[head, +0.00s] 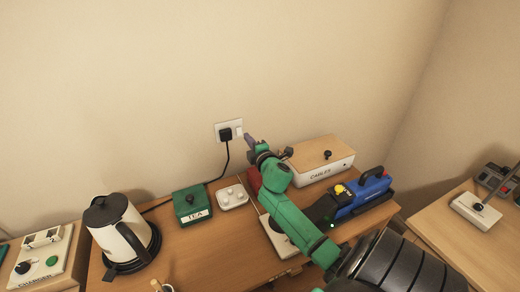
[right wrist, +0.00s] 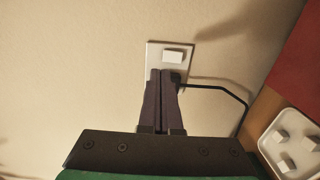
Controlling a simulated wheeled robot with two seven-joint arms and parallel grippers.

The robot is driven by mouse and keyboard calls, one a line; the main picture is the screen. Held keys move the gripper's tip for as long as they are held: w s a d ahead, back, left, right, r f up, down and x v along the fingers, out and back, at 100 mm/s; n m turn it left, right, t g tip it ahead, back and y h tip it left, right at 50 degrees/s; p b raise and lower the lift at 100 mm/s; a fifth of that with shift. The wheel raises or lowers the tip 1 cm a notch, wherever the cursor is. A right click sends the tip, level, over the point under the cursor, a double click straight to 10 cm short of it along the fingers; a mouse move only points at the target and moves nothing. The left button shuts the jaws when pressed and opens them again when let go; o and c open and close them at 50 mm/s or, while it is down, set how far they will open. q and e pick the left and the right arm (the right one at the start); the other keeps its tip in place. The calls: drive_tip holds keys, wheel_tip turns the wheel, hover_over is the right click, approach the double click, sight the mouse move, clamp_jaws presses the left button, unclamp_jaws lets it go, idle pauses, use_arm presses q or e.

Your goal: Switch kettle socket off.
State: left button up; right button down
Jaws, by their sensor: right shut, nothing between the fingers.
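The kettle socket (head: 229,130) is a white wall plate above the desk. A black plug (head: 225,134) sits in its left part and a white rocker switch (head: 238,129) is on its right. In the right wrist view the switch (right wrist: 173,56) stands just beyond my fingertips; the plug is partly hidden behind the fingers. My right gripper (head: 250,141) is shut and empty, a little right of the plate in the head view. In the right wrist view its fingers (right wrist: 161,72) overlap the plate; I cannot tell whether they touch it. The kettle (head: 119,232) stands on the desk at left. My left gripper is out of view.
A black cord drops from the plug to the desk. A green tea box (head: 192,204), a white knobbed block (head: 232,197), a cables box (head: 322,165) and a blue device (head: 362,194) stand on the desk (head: 205,255). A charger unit (head: 42,255) is at far left.

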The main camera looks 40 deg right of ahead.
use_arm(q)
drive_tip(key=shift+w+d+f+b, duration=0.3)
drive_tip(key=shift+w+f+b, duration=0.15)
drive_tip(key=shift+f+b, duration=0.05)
use_arm(e)
drive_tip(key=v, duration=0.7)
drive_tip(key=shift+f, duration=0.3)
drive_tip(key=shift+s+d, duration=0.1)
drive_tip(key=shift+s, duration=0.05)
